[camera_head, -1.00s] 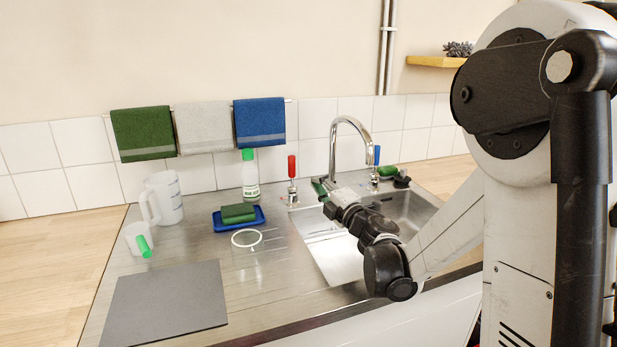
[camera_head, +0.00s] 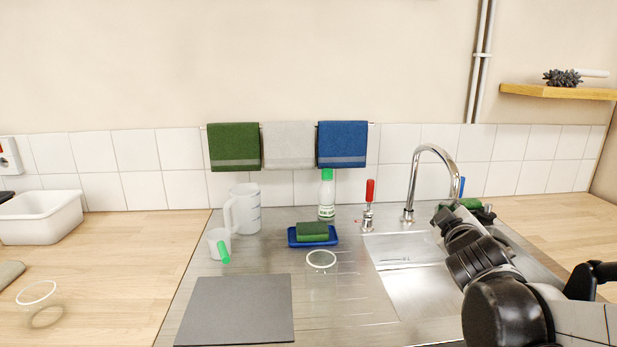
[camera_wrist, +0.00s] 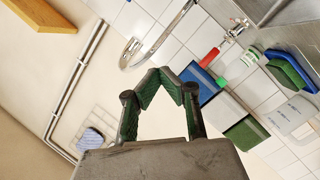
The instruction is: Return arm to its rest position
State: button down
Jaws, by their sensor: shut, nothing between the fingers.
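My arm comes in from the lower right in the head view, and my gripper (camera_head: 447,222) is at its far end, above the sink's right side, near the tap. In the wrist view my gripper (camera_wrist: 172,82) has its green-padded fingers bent in to meet at the tips, with nothing held between them. The sink (camera_head: 405,290) is partly hidden behind my arm. The curved metal tap (camera_head: 416,178) stands just left of the gripper in the head view.
A red-handled lever (camera_head: 369,203), white bottle (camera_head: 326,197), blue sponge tray (camera_head: 325,240), jug (camera_head: 246,212) and mug (camera_head: 216,244) stand left of the sink. A grey mat (camera_head: 237,310) lies in front. A wall shelf (camera_head: 560,92) is at right. The left counter has free room.

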jog(key=s+a+f+m+g+y, duration=0.1)
jog(key=s+a+f+m+g, duration=0.1)
jog(key=s, duration=0.6)
jog(key=s+a+f+m+g+y, duration=0.1)
jog(key=s+a+f+m+g, duration=0.2)
jog(key=s, duration=0.5)
jog(key=s+a+f+m+g+y, duration=0.1)
jog(key=s+a+f+g, duration=0.3)
jog(key=s, duration=0.5)
notch_tip(320, 180, down, 3)
jog(key=shift+a+r+m+p, duration=0.2)
jog(key=shift+m+p, duration=0.2)
jog(key=shift+m, duration=0.3)
